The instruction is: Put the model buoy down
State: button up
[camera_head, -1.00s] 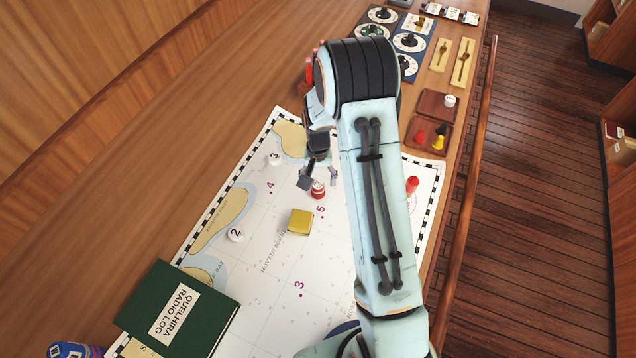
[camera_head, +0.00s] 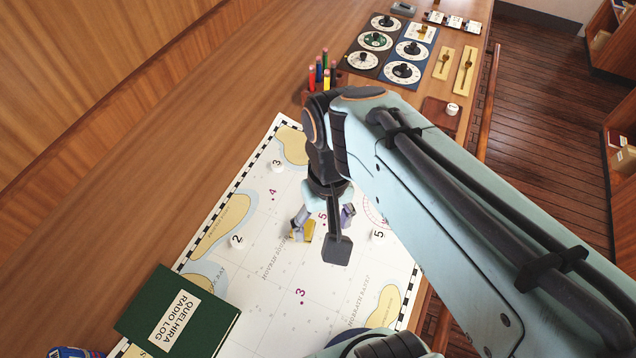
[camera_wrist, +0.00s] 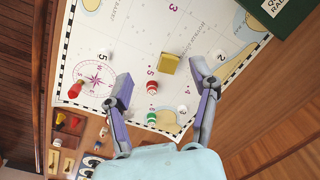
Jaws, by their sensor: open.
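My gripper (camera_head: 323,226) is open above the chart (camera_head: 262,262), with nothing between its fingers in contact. In the wrist view my gripper (camera_wrist: 161,78) has its fingers wide apart. A small red-and-white striped buoy (camera_wrist: 152,87) stands on the chart between the finger lines, nearer the left finger and clear of it. A second banded piece with green and red (camera_wrist: 151,119) shows closer to the palm. A red piece (camera_wrist: 75,90) is by the compass rose. I cannot tell which is the model buoy. In the head view my gripper and arm hide these pieces.
A yellow block (camera_wrist: 169,64) is close to the striped buoy; it shows partly behind my gripper in the head view (camera_head: 308,230). Numbered white discs (camera_head: 237,241) stand on the chart. A green log book (camera_head: 178,312) covers the near left corner. Pens (camera_head: 326,72) stand beyond.

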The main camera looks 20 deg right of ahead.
jog(key=s+a+n, duration=0.1)
jog(key=s, duration=0.6)
jog(key=shift+n, duration=0.3)
jog(key=shift+a+f, duration=0.1)
dwell(1.6)
jog(key=o, duration=0.7)
jog(key=shift+o, duration=0.2)
jog(key=w+d+r+m, duration=0.8)
jog(key=w+d+r, duration=0.3)
jog(key=w+d, duration=0.1)
jog(key=d+f+m, duration=0.2)
jog(key=d+f, duration=0.2)
jog(key=f, duration=0.7)
jog(key=shift+s+d+f+h, duration=0.15)
jog(key=shift+d+f+h, duration=0.15)
jog(key=shift+d+f, duration=0.1)
